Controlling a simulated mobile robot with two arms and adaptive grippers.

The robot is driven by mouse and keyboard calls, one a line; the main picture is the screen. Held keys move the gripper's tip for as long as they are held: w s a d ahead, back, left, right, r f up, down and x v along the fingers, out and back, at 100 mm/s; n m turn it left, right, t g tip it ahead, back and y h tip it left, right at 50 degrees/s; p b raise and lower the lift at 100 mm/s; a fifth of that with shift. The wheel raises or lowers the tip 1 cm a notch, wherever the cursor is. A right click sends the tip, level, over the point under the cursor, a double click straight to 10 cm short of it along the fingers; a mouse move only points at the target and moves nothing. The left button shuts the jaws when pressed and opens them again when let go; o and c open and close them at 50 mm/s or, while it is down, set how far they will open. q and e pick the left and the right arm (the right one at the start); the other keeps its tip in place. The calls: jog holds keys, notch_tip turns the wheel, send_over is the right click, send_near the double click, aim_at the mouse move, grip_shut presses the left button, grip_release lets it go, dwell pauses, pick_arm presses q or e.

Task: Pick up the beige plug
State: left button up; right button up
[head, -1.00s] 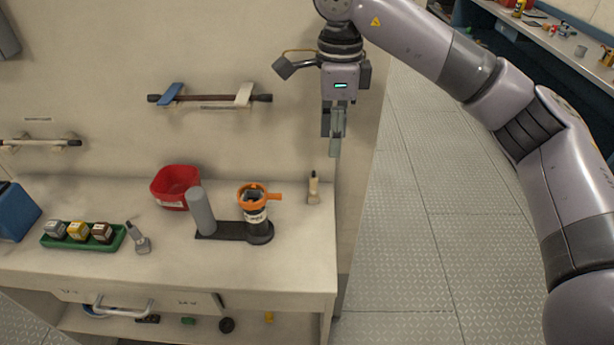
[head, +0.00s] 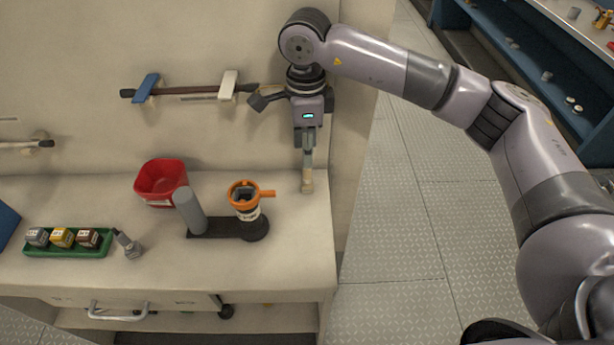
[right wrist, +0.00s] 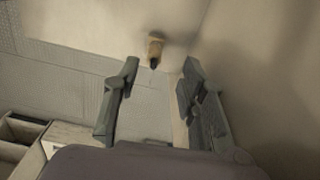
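The beige plug (head: 307,184) stands on the counter near its right edge in the head view. My right gripper (head: 308,163) points down directly above it, its fingers overlapping the plug's top in this view. In the right wrist view the plug (right wrist: 155,46) shows just past the fingertips, between their lines. The right gripper (right wrist: 160,68) is open there, with an empty gap between its fingers. Whether a finger touches the plug cannot be told. My left gripper is not in view.
To the left stand an orange-rimmed cup (head: 243,198) on a black base, a grey cylinder (head: 190,211), a red bin (head: 162,182), a grey plug (head: 128,244) and a green tray (head: 70,250) of small blocks. The wall rises close behind; a rail (head: 190,91) hangs on it.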

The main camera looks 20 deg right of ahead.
aim_at(307, 183)
notch_tip(307, 183, down, 2)
jog(key=shift+f, duration=0.1)
jog(key=shift+s+f+p, duration=0.2)
jog(key=shift+f+p, duration=0.15)
jog(key=shift+p, duration=0.15)
jog(key=f, duration=0.1)
jog(key=f+p, duration=0.1)
jog(key=f, duration=0.1)
jog(key=shift+s+f, duration=0.25)
jog(key=shift+f, duration=0.45)
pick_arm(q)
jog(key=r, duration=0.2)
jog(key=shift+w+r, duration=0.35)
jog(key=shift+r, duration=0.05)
pick_arm(e)
jog(key=shift+w, duration=0.1)
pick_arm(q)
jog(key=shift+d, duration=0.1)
pick_arm(e)
grip_shut()
